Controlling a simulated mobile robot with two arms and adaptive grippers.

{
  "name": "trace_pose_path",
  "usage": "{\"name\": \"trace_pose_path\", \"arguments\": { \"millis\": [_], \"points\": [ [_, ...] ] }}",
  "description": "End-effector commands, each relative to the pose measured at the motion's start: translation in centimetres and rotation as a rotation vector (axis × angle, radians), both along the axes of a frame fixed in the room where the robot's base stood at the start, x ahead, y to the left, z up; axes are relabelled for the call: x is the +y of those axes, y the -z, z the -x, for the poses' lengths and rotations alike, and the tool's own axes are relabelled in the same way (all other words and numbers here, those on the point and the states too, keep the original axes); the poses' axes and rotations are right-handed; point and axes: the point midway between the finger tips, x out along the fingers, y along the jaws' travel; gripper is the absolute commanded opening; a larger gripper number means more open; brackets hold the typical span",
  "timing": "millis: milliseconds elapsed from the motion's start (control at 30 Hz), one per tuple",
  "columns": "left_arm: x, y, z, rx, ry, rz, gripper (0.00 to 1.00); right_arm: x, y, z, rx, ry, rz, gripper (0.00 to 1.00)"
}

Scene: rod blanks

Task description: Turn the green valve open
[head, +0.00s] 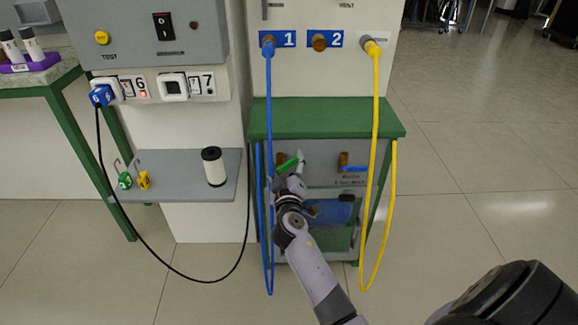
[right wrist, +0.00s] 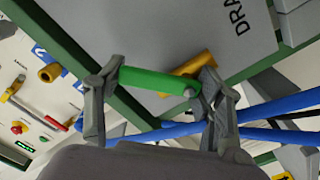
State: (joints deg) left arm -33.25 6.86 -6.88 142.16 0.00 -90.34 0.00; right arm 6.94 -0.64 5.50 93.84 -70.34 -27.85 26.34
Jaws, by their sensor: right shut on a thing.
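The green valve's handle (head: 287,164) sits on the upper left of the grey panel under the green-topped bench. In the head view it is partly hidden by my right gripper (head: 292,172), which reaches up from below. In the right wrist view the green handle (right wrist: 158,81) spans between the two fingers of my right gripper (right wrist: 158,90), which is shut on it. The brass valve body (right wrist: 192,65) shows behind the handle. My left gripper is not in view.
A second valve with a blue handle (head: 352,168) is to the right on the panel. A blue hose (head: 268,200) hangs close to the left of my right gripper, and a yellow hose (head: 374,140) hangs to the right. A grey shelf (head: 187,190) stands left.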

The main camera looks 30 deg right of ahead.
Motion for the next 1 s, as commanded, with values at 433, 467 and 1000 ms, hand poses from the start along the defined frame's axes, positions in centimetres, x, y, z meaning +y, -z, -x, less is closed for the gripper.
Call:
{"name": "trace_pose_path", "arguments": {
  "millis": [433,467,1000],
  "points": [
    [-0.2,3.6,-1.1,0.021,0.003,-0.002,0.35,0.8,-1.0,-0.6,0.217,0.000,0.363,0.34],
    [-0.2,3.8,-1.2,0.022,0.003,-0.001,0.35,0.9,-1.0,-0.6,0.233,-0.001,0.387,0.34],
    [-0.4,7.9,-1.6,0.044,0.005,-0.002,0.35,1.7,-1.1,-1.1,0.425,0.000,0.699,0.34]
  ]
}}
